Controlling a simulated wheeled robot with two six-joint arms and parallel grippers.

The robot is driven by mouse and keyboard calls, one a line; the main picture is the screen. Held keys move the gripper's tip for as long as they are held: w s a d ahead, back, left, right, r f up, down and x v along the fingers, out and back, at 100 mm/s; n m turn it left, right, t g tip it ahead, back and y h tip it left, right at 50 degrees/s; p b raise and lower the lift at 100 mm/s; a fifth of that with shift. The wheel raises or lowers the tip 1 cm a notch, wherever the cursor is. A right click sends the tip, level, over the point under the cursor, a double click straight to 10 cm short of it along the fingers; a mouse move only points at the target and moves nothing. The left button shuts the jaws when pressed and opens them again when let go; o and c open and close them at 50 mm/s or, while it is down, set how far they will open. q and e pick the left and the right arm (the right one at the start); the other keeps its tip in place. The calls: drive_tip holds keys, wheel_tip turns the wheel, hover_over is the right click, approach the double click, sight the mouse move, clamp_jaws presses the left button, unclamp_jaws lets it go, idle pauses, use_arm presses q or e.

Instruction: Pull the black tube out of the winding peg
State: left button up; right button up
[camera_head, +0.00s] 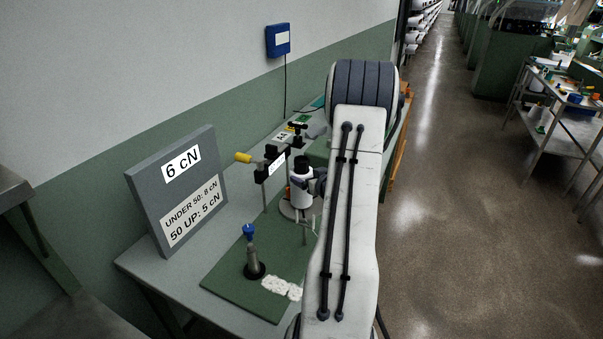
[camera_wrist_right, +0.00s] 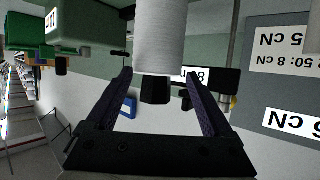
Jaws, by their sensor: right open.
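A black tube (camera_wrist_right: 155,90) sticks out of the end of a white yarn package (camera_wrist_right: 158,38) in the right wrist view, which shows the scene upside down. In the head view the black tube end (camera_head: 301,162) is on top of the upright white package (camera_head: 300,196). My right gripper (camera_wrist_right: 158,76) is open, with one finger on each side of the package and tube end; gaps show beside the tube. In the head view the right gripper (camera_head: 317,183) is partly hidden by my arm. The winding peg cannot be made out. My left gripper is not in view.
A grey sign (camera_head: 180,190) stands on the table at left. A stand with a yellow knob (camera_head: 243,157) is close left of the package. A blue-topped post (camera_head: 251,252) stands on the green mat (camera_head: 228,283). The aisle floor (camera_head: 450,200) at right is clear.

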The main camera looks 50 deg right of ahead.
sight(304, 175)
drive_tip(key=shift+p+x, duration=0.95)
drive_tip(key=shift+x, duration=2.05)
drive_tip(key=shift+s+d, duration=0.1)
drive_tip(key=shift+d, duration=0.05)
clamp_jaws()
